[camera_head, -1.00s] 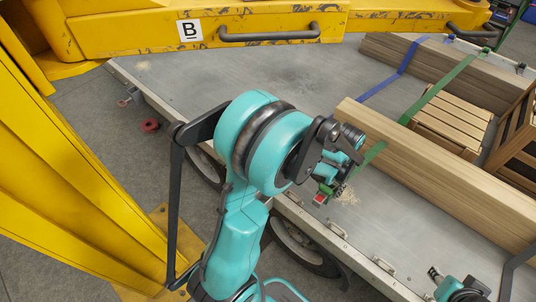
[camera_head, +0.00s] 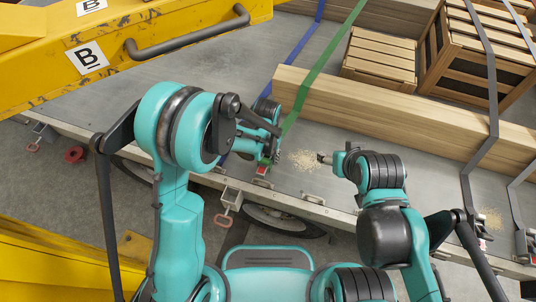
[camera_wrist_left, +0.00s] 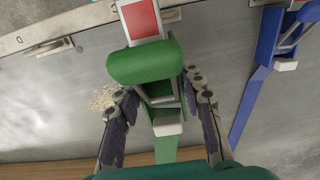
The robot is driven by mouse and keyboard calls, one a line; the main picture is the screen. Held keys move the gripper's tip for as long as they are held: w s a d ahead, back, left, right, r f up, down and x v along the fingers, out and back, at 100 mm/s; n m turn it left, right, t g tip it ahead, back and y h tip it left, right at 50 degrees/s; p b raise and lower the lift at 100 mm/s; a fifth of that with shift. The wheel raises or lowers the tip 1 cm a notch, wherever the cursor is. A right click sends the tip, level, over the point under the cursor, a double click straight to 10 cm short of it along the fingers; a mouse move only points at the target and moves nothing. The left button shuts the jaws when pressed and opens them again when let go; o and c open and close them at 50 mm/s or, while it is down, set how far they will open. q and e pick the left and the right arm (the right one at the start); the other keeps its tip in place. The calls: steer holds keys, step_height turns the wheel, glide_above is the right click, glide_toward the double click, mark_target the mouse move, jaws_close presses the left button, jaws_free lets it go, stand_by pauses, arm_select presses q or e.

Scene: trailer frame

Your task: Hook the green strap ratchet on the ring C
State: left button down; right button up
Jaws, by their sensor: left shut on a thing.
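The green strap ratchet (camera_wrist_left: 150,75) fills the middle of the left wrist view; a red and white piece (camera_wrist_left: 139,20) shows at its far end. The fingers of my left gripper (camera_wrist_left: 162,105) lie on both sides of it, shut on it. In the head view, my left gripper (camera_head: 272,150) holds the ratchet (camera_head: 266,160) near the trailer's side edge, partly hidden by the gripper. The green strap (camera_head: 312,78) runs from it up across the wood beam. My right gripper (camera_head: 324,158) is empty over the trailer bed; its finger opening is too small to judge.
A blue strap with its ratchet (camera_wrist_left: 268,60) lies just right of my left gripper. A metal fitting (camera_wrist_left: 48,47) sits on the trailer edge. A long wood beam (camera_head: 400,115) and crates (camera_head: 380,55) occupy the bed. A yellow frame marked B (camera_head: 40,60) stands at upper left.

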arm_select(q)
steer(key=shift+w+f+b, duration=0.2)
steer(key=shift+f+b, duration=1.2)
steer(key=shift+f, duration=0.85)
steer(key=shift+a+f+b, duration=0.1)
steer(key=shift+f+b, duration=0.75)
steer(key=shift+f, duration=0.55)
steer(key=shift+f+b, duration=0.65)
steer(key=shift+b, duration=0.05)
steer(key=c, duration=0.9)
jaws_free()
steer(key=shift+r, duration=0.2)
step_height(320, 180, up, 12)
steer(key=shift+s+f, duration=0.1)
